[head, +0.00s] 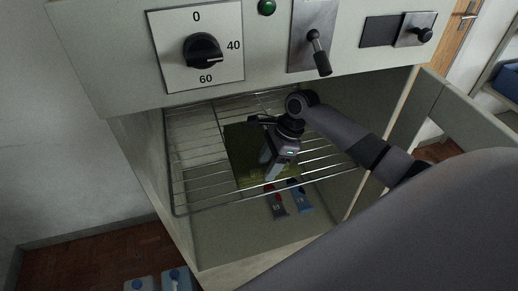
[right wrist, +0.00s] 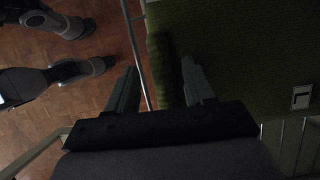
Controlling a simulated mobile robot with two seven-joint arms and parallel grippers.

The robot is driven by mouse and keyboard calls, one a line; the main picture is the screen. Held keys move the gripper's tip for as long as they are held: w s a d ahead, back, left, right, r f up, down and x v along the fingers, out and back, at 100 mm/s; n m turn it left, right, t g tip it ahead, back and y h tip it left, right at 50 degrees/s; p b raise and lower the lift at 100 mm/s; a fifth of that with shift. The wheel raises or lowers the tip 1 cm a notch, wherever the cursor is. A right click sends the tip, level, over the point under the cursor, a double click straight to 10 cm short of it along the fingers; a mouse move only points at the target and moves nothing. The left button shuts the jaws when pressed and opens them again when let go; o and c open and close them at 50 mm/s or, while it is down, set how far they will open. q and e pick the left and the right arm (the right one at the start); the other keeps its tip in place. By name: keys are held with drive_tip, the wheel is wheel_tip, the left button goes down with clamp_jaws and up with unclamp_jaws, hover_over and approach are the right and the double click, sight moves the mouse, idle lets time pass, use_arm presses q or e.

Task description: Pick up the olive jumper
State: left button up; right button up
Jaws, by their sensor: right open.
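The olive jumper (head: 241,152) lies flat and folded on a wire rack (head: 190,168) inside the open cabinet. In the right wrist view the jumper (right wrist: 235,60) is a dark green knit with a small pale label. My right gripper (head: 269,165) is over the jumper's front part in the head view, pointing down and partly covering it. In the right wrist view my right gripper (right wrist: 163,80) is open and empty. The jumper's edge shows between its fingers, one finger over the knit and the other past the edge. I cannot tell whether they touch it. My left gripper is not in view.
A red tube (head: 275,203) and a blue tube (head: 299,197) lie below the rack on the cabinet floor. The panel above holds a dial (head: 203,50), a lever (head: 319,54) and a sliding latch (head: 417,33). An open door (head: 470,110) stands at the right.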

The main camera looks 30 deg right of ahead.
drive_tip(key=shift+f, duration=0.1)
drive_tip(key=shift+c, duration=0.4)
clamp_jaws()
